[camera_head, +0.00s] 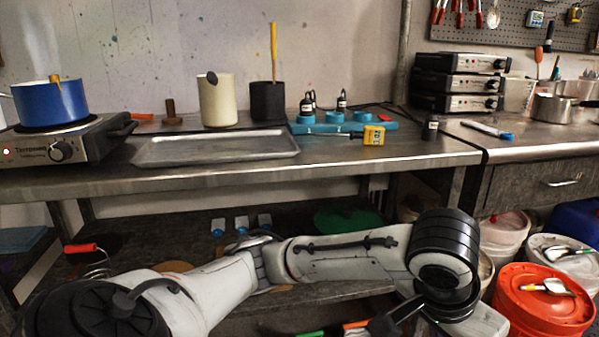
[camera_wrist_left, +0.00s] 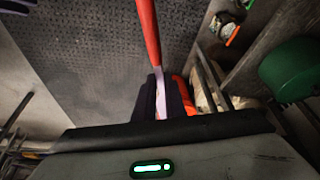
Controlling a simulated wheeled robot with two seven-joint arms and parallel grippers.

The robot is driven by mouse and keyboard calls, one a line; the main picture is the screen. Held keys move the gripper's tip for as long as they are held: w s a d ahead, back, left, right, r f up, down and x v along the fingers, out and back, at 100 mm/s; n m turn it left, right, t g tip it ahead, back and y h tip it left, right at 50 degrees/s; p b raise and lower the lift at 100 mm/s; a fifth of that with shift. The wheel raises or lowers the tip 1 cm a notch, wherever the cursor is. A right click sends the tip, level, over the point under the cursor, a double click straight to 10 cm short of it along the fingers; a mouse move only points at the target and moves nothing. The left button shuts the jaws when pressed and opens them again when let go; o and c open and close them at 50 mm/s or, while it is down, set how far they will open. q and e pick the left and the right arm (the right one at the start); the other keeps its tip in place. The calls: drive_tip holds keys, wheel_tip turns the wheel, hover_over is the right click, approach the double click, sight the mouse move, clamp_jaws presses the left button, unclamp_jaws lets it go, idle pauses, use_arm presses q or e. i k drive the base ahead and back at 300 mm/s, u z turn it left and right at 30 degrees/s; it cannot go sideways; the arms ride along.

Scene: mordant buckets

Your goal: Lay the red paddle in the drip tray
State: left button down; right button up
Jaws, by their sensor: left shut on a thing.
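The red paddle (camera_wrist_left: 149,35) shows in the left wrist view as a long red handle running up from between the dark fingers of my left gripper (camera_wrist_left: 161,95). The gripper is shut on it, where a pale stretch shows between the fingers. The paddle's other end is hidden. In the head view, my left arm reaches across low in front of the bench; I cannot make out its fingertips or the paddle there. The drip tray (camera_head: 215,148), a shallow grey metal tray, lies empty on the bench, above and behind the arm. My right gripper is not in view.
Left of the tray is a hot plate (camera_head: 62,145) with a blue pot (camera_head: 48,102). Behind it stand a cream jar (camera_head: 217,103) and a black pot (camera_head: 267,102). A blue rack (camera_head: 325,128) and yellow timer (camera_head: 373,135) are to its right. An orange bucket (camera_head: 530,310) stands lower right.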

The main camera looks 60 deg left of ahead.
sight(219, 147)
drive_tip(key=z, duration=0.55)
drive_tip(key=i, duration=0.4)
drive_tip(key=u, duration=1.75)
